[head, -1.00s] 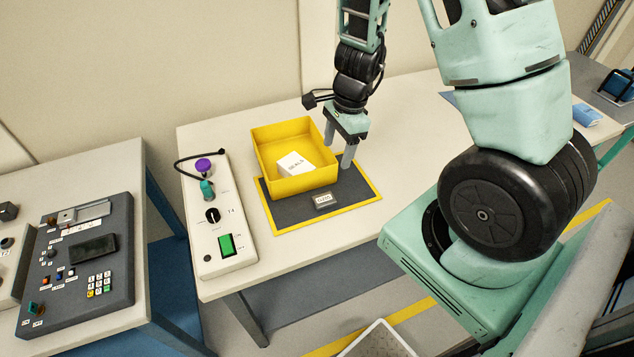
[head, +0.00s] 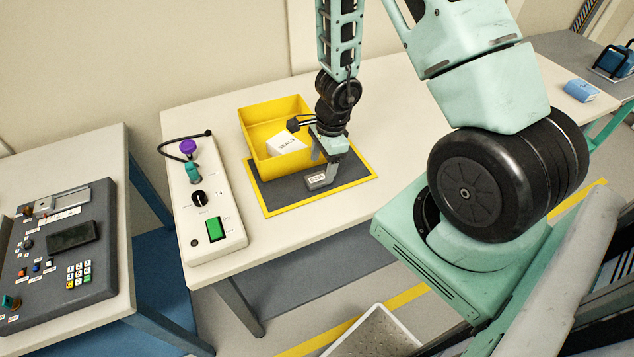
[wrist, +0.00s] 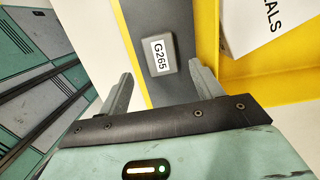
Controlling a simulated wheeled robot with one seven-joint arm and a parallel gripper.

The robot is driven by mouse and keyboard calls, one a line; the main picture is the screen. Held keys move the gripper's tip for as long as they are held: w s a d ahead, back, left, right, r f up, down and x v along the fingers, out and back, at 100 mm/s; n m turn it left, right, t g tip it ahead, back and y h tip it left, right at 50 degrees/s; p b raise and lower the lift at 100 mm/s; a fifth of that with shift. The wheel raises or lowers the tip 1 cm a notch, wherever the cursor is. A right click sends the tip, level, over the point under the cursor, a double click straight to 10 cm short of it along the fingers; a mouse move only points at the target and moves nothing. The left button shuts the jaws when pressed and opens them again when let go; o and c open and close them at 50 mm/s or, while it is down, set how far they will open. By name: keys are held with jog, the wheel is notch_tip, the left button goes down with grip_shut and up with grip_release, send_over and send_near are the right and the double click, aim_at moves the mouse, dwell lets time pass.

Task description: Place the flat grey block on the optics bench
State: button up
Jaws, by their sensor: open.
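The flat grey block (head: 317,181), labelled G265, lies on a dark grey mat (head: 282,197) with a yellow border, on the cream table. My gripper (head: 325,164) is open and points down just above the block, partly covering it in the head view. In the wrist view, the block (wrist: 163,54) lies just beyond the fingertips (wrist: 162,74), near the right finger and between the two fingers' lines. It is not gripped. I cannot tell which surface is the optics bench; no label names it.
A yellow bin (head: 266,125) holding a white box marked SEALS stands at the mat's back, close to my gripper. A pale control box (head: 205,215) with a green switch is to the left. A dark control panel (head: 60,250) sits on the left table. A blue object (head: 580,90) lies at the right.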

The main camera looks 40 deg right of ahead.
aim_at(317, 178)
jog(key=f, duration=0.2)
jog(key=a+f+b, duration=0.1)
jog(key=f, duration=0.1)
jog(key=shift+w, duration=0.25)
jog(key=shift+c, duration=0.3)
jog(key=c, duration=1.1)
jog(key=shift+c, duration=0.2)
